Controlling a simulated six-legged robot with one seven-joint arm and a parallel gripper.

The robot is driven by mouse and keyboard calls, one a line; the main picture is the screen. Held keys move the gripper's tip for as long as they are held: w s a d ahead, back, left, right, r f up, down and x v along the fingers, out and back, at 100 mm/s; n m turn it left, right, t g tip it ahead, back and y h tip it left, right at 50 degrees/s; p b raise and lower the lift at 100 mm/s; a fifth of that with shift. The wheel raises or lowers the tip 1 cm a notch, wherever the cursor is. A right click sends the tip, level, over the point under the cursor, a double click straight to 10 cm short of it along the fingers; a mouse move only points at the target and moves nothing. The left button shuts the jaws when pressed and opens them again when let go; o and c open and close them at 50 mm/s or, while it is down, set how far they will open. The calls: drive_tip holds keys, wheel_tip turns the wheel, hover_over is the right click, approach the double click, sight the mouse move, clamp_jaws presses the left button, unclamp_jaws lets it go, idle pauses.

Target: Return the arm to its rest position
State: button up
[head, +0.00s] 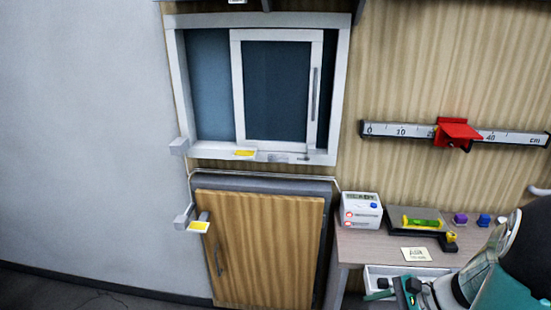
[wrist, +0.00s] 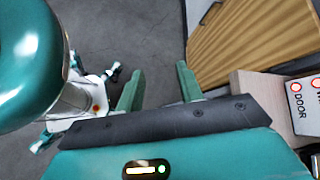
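My gripper (wrist: 160,82) shows in the wrist view as two green fingers standing apart, with only grey floor seen between them. It is open and empty. In the head view my gripper (head: 396,289) is at the lower right, in front of the desk's open white drawer area and below the desk top. My teal and black arm fills the lower right corner and hides part of the desk there. The arm's full pose cannot be seen.
The desk (head: 372,252) bears a white button box (head: 361,211), a level (head: 421,223) and a note (head: 416,254). A wooden cabinet door (head: 262,245) stands left of it. Above are a sliding window (head: 276,90) and a scale with a red slider (head: 458,132). Floor lies open at left.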

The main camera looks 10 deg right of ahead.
drive_tip(key=s+a+r+n+h, duration=0.2)
drive_tip(key=a+r+n+h, duration=0.2)
drive_tip(key=a+r+n, duration=0.3)
drive_tip(key=s+a+r+n+h, duration=0.2)
drive_tip(key=a+r+n+h, duration=0.3)
drive_tip(key=a+r+n, duration=0.3)
wheel_tip(320, 180, up, 2)
drive_tip(key=shift+s+r+n+t, duration=0.2)
drive_tip(key=shift+s+n+t, duration=0.2)
drive_tip(key=shift+n, duration=0.8)
